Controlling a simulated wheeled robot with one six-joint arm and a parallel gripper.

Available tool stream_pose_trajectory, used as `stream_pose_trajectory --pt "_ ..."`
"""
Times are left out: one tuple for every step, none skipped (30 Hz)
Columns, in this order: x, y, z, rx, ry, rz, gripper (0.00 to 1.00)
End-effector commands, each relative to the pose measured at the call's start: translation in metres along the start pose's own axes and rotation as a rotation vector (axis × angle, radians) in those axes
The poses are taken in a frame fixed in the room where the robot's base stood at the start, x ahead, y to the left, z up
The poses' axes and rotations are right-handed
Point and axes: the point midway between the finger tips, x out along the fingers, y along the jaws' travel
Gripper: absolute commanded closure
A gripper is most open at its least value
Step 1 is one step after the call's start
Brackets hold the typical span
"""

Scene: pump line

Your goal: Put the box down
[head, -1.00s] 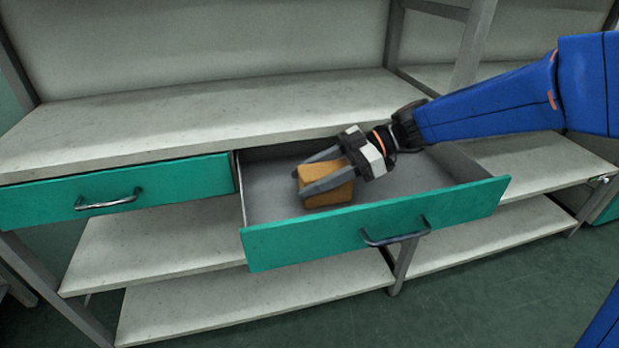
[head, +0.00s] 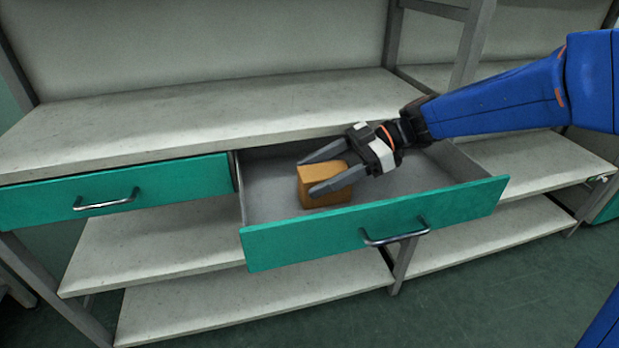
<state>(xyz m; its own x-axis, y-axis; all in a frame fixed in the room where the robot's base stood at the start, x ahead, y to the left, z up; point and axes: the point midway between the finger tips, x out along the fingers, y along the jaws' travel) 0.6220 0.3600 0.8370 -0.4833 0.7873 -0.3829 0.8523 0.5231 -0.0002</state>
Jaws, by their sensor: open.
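An orange-brown box (head: 311,195) sits inside the open green-fronted drawer (head: 290,243), towards its left side. It appears to rest on the grey drawer floor. My gripper (head: 322,170) is open, with its fingers pointing left. One finger reaches over the far side of the box and the other crosses its near side. The fingers are spread and hide part of the box's top and right side.
A shut green drawer (head: 170,186) with a metal handle is at the left. A bare worktop (head: 220,112) runs behind and above the open drawer. Lower shelves (head: 160,250) are empty. The drawer's right part is free.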

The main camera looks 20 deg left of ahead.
Motion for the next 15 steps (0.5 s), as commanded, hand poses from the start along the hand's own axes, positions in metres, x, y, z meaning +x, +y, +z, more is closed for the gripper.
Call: stream_pose_trajectory --pt "-0.01 0.001 0.0 0.0 0.0 0.004 0.35" --pt "-0.016 0.001 0.0 0.0 0.0 0.005 0.35" --pt "-0.024 0.001 0.0 0.0 0.0 0.005 0.35" --pt "-0.029 0.001 0.0 0.0 0.0 0.005 0.35" --pt "-0.035 0.001 0.0 0.0 -0.001 0.005 0.35" --pt "-0.043 0.001 0.0 0.0 0.0 0.004 0.35" --pt "-0.048 0.001 0.0 0.0 0.0 0.005 0.35" --pt "-0.054 0.001 0.0 0.001 0.0 0.005 0.35" --pt "-0.061 0.001 0.0 0.001 0.0 0.004 0.35" --pt "-0.066 0.001 0.0 0.001 -0.001 0.004 0.35" --pt "-0.071 0.001 0.0 0.001 -0.001 0.004 0.35" --pt "-0.076 0.001 0.0 0.001 0.0 0.003 0.35" --pt "-0.08 0.001 0.0 0.001 0.0 0.003 0.35" --pt "-0.083 0.001 0.0 0.001 0.0 0.004 0.35" --pt "-0.088 0.001 0.0 0.001 0.001 0.003 0.35"
